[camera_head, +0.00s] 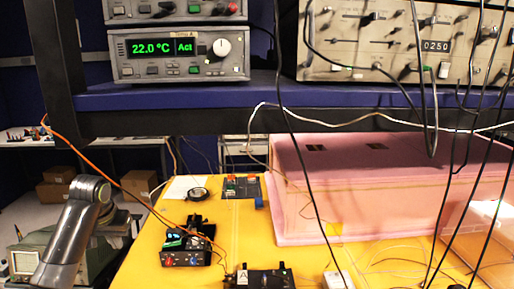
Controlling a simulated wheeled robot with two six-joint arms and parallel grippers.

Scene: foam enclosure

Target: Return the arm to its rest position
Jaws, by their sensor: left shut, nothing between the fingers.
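My left arm (72,235) comes in from the lower left. Its silver link rises to a rounded joint beside the left edge of the yellow table (235,228). My left gripper (117,230) shows only as a small dark part just right of the joint, partly hidden by the arm. It is shut with nothing in it, off the table's left edge and apart from the devices there. My right gripper is not in view.
A pink foam box (375,185) fills the table's right. A small black device (190,250) and another black box (262,278) stand in front. A blue shelf (200,97) with instruments overhangs. An orange cable (110,180) and several dark cables hang across.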

